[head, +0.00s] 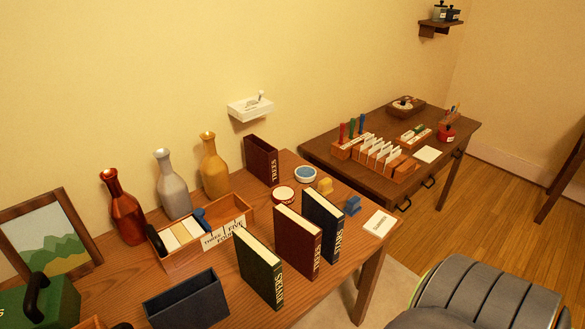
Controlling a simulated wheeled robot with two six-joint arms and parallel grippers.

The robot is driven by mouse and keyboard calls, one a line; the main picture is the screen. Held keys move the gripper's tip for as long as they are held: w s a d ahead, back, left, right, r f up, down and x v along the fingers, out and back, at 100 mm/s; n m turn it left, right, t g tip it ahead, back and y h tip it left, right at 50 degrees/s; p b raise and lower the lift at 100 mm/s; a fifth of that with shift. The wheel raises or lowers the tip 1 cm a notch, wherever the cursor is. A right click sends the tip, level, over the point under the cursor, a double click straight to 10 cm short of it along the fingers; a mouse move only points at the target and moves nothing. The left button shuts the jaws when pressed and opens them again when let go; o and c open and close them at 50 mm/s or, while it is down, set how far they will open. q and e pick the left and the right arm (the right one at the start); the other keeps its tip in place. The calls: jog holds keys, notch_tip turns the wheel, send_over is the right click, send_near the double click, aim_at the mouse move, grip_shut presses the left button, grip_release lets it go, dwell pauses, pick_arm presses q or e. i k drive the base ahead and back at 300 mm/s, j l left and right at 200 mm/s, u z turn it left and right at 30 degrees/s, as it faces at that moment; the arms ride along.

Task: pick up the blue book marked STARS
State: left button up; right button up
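The dark blue book marked STARS (322,226) stands upright on the near wooden desk (345,250), close to its right end. Its spine, with pale lettering, faces the lower right. A dark red book (297,242) stands just to its left, and a dark green book (258,268) stands further left. Their spine lettering is hard to read. A small blue block-like object (352,205) sits right of the blue book. Neither of my grippers shows in the head view.
A dark red TREES holder (261,160) stands behind. A wooden tray (184,256), an open dark blue box (186,301) and several bottles (172,190) are to the left. A white card (380,223) lies at the right edge. A grey chair (485,297) is at lower right.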

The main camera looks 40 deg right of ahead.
aim_at(316, 207)
jog(key=l+u, duration=0.1)
jog(key=l, duration=0.4)
jog(key=k+l+u, duration=0.15)
jog(key=l, duration=0.35)
jog(key=l+u, duration=0.1)
jog(key=l, duration=0.4)
jog(key=k+l+u, duration=0.1)
jog(key=l, duration=0.35)
jog(key=k+l+u, duration=0.1)
jog(key=l, duration=0.4)
jog(key=k, duration=0.1)
